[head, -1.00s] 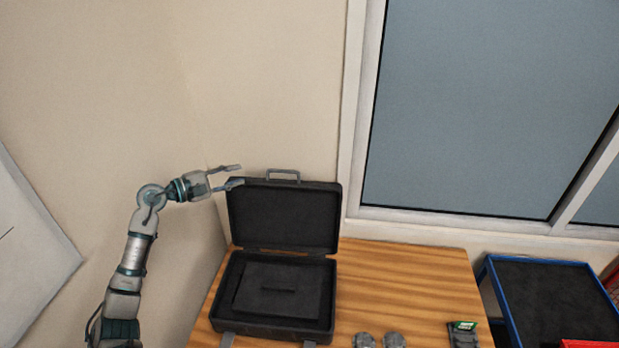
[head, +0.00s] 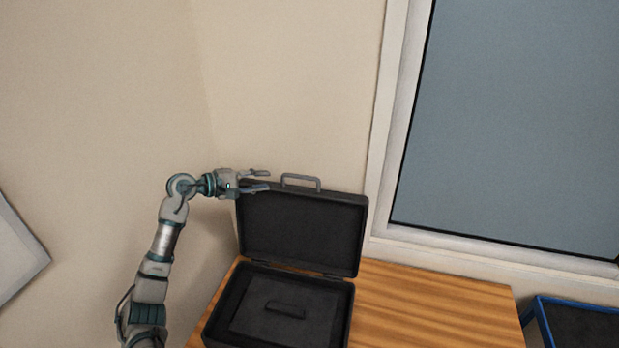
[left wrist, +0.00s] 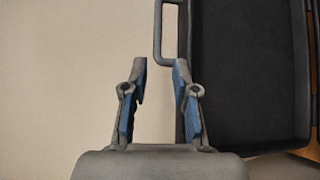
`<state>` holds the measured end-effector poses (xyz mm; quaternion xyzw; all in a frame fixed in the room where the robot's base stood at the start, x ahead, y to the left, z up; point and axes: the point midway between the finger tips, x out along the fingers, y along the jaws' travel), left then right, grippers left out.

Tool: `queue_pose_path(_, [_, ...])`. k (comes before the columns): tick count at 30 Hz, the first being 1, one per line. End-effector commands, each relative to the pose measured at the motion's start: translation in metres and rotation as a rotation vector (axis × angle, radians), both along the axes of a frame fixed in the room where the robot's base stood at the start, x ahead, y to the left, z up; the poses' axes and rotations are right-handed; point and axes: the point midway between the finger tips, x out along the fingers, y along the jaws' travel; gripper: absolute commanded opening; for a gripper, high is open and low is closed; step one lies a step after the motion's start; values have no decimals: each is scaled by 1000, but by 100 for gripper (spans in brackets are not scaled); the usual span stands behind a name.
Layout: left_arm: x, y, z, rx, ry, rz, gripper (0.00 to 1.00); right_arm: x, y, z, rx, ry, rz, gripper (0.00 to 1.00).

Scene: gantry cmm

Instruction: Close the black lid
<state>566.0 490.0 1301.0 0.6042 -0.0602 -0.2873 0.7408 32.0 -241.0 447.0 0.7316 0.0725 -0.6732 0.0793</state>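The black lid (head: 300,230) stands open and upright at the back of the black case (head: 222,318) in the head view, with a grey handle (head: 301,178) on its top edge. The lid also shows at the right of the left wrist view (left wrist: 245,75), with the handle (left wrist: 160,35) beyond the fingers. My left gripper (head: 268,181) is at the lid's upper left corner, its fingers apart. In the left wrist view the gripper (left wrist: 160,75) is open with nothing held between its blue-padded fingers. I cannot tell whether a finger touches the lid. My right gripper is not in view.
The case rests on a wooden table (head: 430,305), whose surface to the right is clear in view. A wall is behind, with a window (head: 515,125) at the right. A blue-edged dark tray (head: 575,325) is at the lower right.

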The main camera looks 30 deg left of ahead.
Motion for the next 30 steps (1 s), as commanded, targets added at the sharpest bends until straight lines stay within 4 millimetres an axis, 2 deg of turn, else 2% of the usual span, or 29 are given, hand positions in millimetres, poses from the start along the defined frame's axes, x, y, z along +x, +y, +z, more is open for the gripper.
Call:
queue_pose_path(2, [12,-10,2,-2,-3,-4,28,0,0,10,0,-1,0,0])
queue_pose_path(9, [62,-45,-11,0,-1,-4,28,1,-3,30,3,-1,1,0])
queue_pose_path(18, [112,-70,-30,-4,-1,-1,28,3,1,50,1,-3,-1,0])
queue_pose_path(24, [127,-77,-38,-2,0,0,28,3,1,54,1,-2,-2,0])
queue_pose_path(30, [130,-79,-40,1,0,-1,28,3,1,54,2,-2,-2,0])
